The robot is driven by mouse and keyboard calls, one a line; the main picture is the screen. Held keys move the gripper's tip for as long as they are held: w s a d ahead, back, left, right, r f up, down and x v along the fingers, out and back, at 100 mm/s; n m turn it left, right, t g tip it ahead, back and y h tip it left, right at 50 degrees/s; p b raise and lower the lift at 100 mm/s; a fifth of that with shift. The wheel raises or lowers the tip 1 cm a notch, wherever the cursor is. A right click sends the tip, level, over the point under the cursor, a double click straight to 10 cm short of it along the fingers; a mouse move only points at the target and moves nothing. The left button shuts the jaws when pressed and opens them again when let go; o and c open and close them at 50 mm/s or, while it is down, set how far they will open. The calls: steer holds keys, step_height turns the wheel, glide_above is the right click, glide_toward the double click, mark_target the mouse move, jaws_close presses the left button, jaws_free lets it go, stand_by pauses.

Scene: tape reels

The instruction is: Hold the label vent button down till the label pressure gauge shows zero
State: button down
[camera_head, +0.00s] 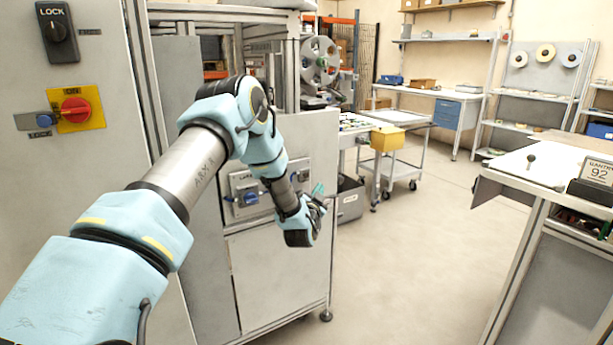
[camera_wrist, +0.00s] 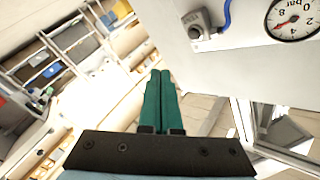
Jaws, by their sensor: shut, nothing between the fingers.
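My gripper (camera_head: 318,192) is at the end of my outstretched arm, in front of the machine's lower cabinet. In the wrist view its two green fingers (camera_wrist: 160,90) are shut together with nothing between them. A round white pressure gauge (camera_wrist: 293,18) marked "bar" shows upside down at the upper right of the wrist view, cut by the edge. Its red needle is off to one side; I cannot read the value surely. A grey fitting (camera_wrist: 197,27) with a small label sits on the same panel, apart from the fingers. I cannot tell whether it is the vent button.
A plate with a blue knob (camera_head: 250,198) is on the cabinet front, partly behind my arm. A red rotary switch (camera_head: 76,110) and a LOCK knob (camera_head: 58,33) are at the left. A trolley (camera_head: 400,165) and a bench (camera_head: 540,165) stand right. The floor between is clear.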

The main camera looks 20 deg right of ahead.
mark_target(306, 175)
steer(key=shift+s+d+f+t+h, duration=0.2)
steer(key=shift+s+d+t+h, duration=0.15)
steer(key=shift+s+d, duration=0.35)
steer(key=shift+w+d, duration=0.1)
steer(key=w+a+b, duration=0.1)
steer(key=w+b, duration=0.1)
steer(key=w, duration=0.6)
steer(key=shift+w, duration=0.4)
steer(key=shift+a, duration=0.1)
steer(key=shift+w+f+b, duration=0.1)
steer(key=shift+w+b, duration=0.05)
steer(key=shift+b, duration=0.4)
stand_by(1.0)
steer(key=shift+w, duration=0.25)
